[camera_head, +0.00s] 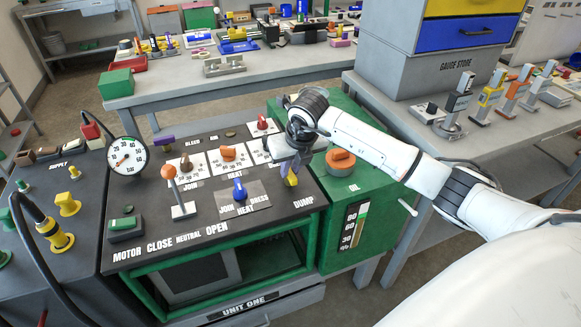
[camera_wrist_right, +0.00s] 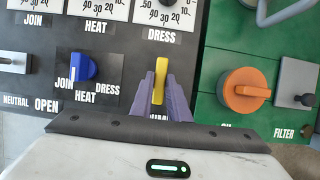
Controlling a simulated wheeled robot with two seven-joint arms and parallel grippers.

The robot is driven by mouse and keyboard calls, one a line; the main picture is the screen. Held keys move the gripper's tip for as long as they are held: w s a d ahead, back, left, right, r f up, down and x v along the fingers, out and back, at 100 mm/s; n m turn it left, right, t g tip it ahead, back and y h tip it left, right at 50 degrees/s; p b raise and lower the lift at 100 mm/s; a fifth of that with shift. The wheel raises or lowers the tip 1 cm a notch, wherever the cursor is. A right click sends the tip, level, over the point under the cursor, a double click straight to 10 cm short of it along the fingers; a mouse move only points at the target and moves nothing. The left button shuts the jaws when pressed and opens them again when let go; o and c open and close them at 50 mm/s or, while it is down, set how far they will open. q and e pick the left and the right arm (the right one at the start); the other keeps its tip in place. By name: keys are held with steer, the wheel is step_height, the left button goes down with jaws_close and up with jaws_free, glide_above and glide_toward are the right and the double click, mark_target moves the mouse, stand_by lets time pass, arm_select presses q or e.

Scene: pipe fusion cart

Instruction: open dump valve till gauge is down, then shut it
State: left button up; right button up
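The yellow dump valve handle (camera_head: 292,180) is at the right end of the dark panel, above the word DUMP. In the right wrist view the handle (camera_wrist_right: 159,80) points up the picture, between the purple fingers of my right gripper (camera_wrist_right: 160,88). The fingers appear closed against both its sides. In the head view my right gripper (camera_head: 291,166) comes down over the valve and partly hides it. The round white gauge (camera_head: 127,157) stands at the panel's back left. Its red needle points to the lower left; the exact reading is too small to tell. My left gripper is out of view.
A blue selector knob (camera_head: 239,190) and an orange-topped lever (camera_head: 169,173) stand left of the valve. A green box with an orange knob (camera_head: 341,159) adjoins on the right. A black hose (camera_head: 38,262) crosses the left side.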

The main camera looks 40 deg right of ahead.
jaws_close()
steer(key=shift+d+f+n+b, duration=0.1)
steer(key=shift+n+b, duration=0.2)
steer(key=shift+b, duration=0.1)
steer(key=shift+n, duration=0.3)
steer(key=o, duration=0.6)
jaws_free()
steer(key=shift+c, duration=0.2)
steer(key=shift+r, duration=0.25)
steer(key=d+v, duration=0.1)
steer(key=v, duration=0.9)
steer(key=shift+s+a+b, duration=0.15)
steer(key=shift+a+b, duration=0.2)
steer(key=shift+b, duration=0.1)
